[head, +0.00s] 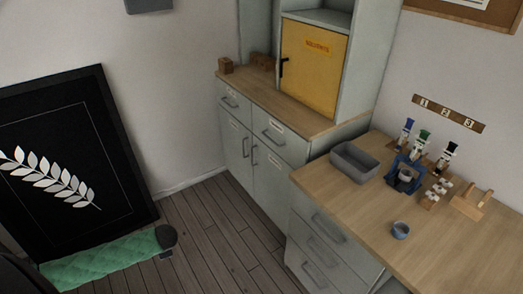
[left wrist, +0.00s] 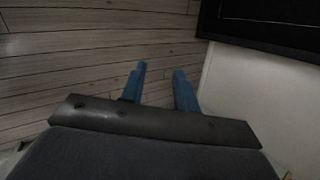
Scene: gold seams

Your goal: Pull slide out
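I cannot pick out a part that is clearly the slide. A blue frame-like stand (head: 404,175) with a grey cup-like piece in it is on the wooden worktop (head: 450,250). A small blue-grey cup (head: 400,230) stands in front of it. My left gripper (left wrist: 158,84) shows in the left wrist view, its two blue fingers apart with nothing between them, over the plank floor and away from the worktop. My right gripper is in neither view.
A grey bin (head: 354,162), several bottles (head: 420,143) and a wooden block stand (head: 471,203) are on the worktop. Drawers (head: 322,232) are below. A yellow cabinet door (head: 314,65) is shut. A black leaf picture (head: 70,130) and green padded mat (head: 100,258) are left. Floor between is clear.

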